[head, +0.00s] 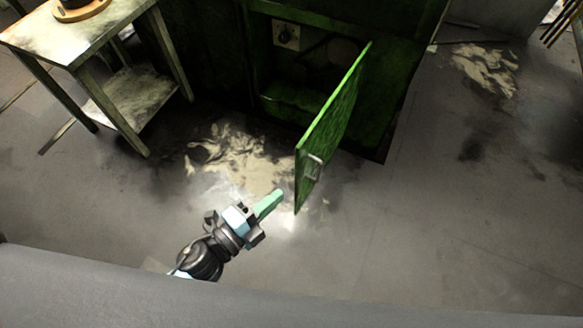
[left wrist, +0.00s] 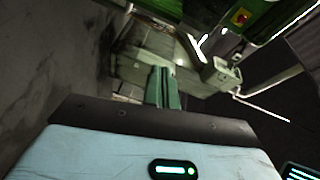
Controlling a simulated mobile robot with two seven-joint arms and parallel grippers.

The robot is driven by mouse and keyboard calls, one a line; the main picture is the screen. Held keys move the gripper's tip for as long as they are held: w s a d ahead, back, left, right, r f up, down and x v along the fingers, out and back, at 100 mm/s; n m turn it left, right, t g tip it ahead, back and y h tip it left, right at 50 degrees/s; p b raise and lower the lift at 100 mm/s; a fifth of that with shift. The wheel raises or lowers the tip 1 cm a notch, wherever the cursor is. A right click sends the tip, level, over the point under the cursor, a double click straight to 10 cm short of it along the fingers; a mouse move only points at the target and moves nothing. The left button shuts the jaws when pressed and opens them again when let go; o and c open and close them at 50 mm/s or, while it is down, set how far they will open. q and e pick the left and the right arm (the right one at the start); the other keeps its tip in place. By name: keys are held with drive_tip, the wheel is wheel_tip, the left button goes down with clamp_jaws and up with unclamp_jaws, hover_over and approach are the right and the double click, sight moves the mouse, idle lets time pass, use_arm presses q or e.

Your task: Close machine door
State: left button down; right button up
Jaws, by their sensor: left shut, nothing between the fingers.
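The green machine door (head: 328,125) stands open, swung out from the dark green machine (head: 400,62). A small pale handle (head: 314,166) is on its face near the free lower edge. My left gripper (head: 272,202) is to the left of the door's free edge, with its green fingers pointing up and right toward it. The fingers are shut and empty, apart from the door in the head view. They also show shut together in the left wrist view (left wrist: 163,88). My right gripper is in neither view.
A worn table (head: 85,38) with a lower shelf stands at the upper left, a round wooden-based item (head: 82,10) on top. The open machine interior (head: 310,50) shows behind the door. The stained floor (head: 440,210) right of the door is clear.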

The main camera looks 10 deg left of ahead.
sight(297, 162)
use_arm(q)
drive_tip(key=w+d+m+b, duration=0.1)
drive_tip(key=w, duration=0.2)
drive_tip(key=w+d+m+h+b, duration=0.1)
drive_tip(key=w+d, duration=0.1)
drive_tip(key=w, duration=0.2)
drive_tip(key=w+d+f+m+b, duration=0.1)
drive_tip(key=w, duration=0.2)
drive_tip(key=shift+w+d+g, duration=0.15)
drive_tip(key=shift+w+g, duration=0.15)
drive_tip(key=shift+w, duration=0.05)
idle(0.3)
